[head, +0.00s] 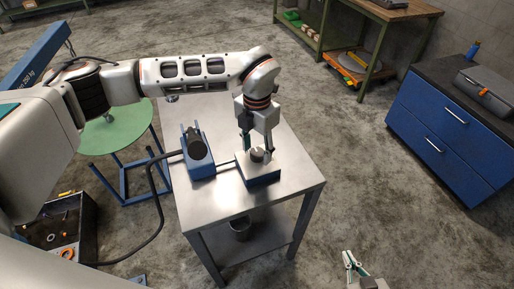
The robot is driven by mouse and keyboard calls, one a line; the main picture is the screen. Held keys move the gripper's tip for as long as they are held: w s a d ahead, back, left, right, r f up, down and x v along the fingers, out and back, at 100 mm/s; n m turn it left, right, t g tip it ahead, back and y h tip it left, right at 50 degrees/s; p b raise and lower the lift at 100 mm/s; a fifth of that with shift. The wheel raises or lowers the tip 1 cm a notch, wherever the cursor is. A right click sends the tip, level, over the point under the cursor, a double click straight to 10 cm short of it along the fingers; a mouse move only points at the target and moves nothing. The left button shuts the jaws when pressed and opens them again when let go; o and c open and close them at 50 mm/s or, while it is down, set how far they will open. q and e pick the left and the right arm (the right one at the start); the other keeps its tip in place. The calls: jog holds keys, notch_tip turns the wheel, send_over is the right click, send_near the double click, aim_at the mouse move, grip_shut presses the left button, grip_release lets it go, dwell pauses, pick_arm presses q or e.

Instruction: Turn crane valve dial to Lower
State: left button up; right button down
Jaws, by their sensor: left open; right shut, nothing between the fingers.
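I cannot tell whether the fingers touch the dial. My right gripper (349,261) is at the bottom right, away from the table, shut and empty.
A blue pump-like unit (197,158) with a black cylinder stands left of the valve box, and a dark hose runs off it. A green round stool (115,130) is left of the table. A blue drawer cabinet (449,130) stands right. Floor between is clear.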

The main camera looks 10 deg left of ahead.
pick_arm(q)
jog(key=shift+c, duration=0.3)
jog(key=c, duration=1)
jog(key=shift+c, duration=0.2)
